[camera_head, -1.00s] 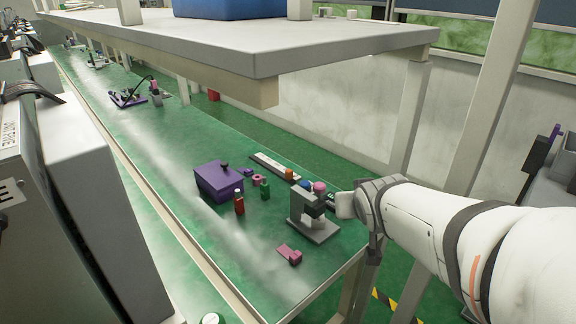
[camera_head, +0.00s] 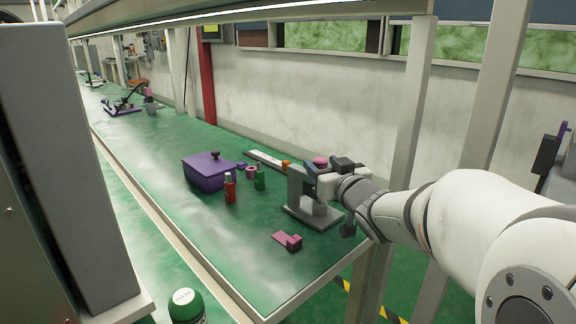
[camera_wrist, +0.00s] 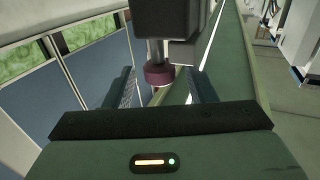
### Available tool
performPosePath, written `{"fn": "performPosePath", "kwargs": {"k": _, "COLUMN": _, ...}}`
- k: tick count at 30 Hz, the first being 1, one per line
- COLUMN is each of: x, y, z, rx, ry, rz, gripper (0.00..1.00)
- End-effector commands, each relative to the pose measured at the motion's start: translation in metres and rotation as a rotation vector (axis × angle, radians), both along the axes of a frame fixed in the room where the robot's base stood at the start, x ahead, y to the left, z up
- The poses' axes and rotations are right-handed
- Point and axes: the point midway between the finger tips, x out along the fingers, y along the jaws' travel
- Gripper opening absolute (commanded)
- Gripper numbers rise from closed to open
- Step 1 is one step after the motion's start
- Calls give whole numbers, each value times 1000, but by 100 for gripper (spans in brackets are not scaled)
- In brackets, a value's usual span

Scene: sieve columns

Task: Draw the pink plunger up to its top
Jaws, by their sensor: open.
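The pink plunger knob (camera_head: 320,161) shows at the top of a grey press-like stand (camera_head: 296,190) near the table's right end. In the wrist view the dark pink knob (camera_wrist: 159,76) sits on a short metal shaft against a dark block. My gripper (camera_head: 322,180) is at the stand, beside the knob in the head view. In the wrist view the open fingers of my gripper (camera_wrist: 158,84) lie on either side of the knob, with gaps visible. The head view partly hides the stand's upper part and the fingertips behind my gripper.
A purple lidded box (camera_head: 203,178), a red bottle (camera_head: 230,188) and a green bottle (camera_head: 260,178) stand left of the stand. A pink block (camera_head: 286,241) lies in front. A shelf post (camera_head: 410,110) rises close behind my arm. The table's left middle is clear.

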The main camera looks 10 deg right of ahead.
Motion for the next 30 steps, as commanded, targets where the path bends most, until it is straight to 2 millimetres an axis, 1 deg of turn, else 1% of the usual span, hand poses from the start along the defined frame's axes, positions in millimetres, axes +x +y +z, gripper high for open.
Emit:
{"fn": "performPosePath", "kwargs": {"k": 1, "x": 9, "y": 3, "z": -3, "rx": 1, "ry": 1, "rz": 2, "gripper": 50}}
{"fn": "performPosePath", "kwargs": {"k": 3, "x": 18, "y": 5, "z": -3, "rx": 1, "ry": 1, "rz": 1, "gripper": 50}}
{"fn": "performPosePath", "kwargs": {"k": 7, "x": 30, "y": 8, "z": -2, "rx": 1, "ry": 0, "rz": 0, "gripper": 50}}
{"fn": "performPosePath", "kwargs": {"k": 11, "x": 35, "y": 9, "z": -1, "rx": 1, "ry": 1, "rz": -1, "gripper": 50}}
{"fn": "performPosePath", "kwargs": {"k": 17, "x": 35, "y": 8, "z": 0, "rx": 1, "ry": 1, "rz": -2, "gripper": 50}}
{"fn": "performPosePath", "kwargs": {"k": 20, "x": 35, "y": 8, "z": 0, "rx": 1, "ry": 1, "rz": -2, "gripper": 44}}
{"fn": "performPosePath", "kwargs": {"k": 30, "x": 35, "y": 8, "z": 0, "rx": 1, "ry": 1, "rz": -3, "gripper": 16}}
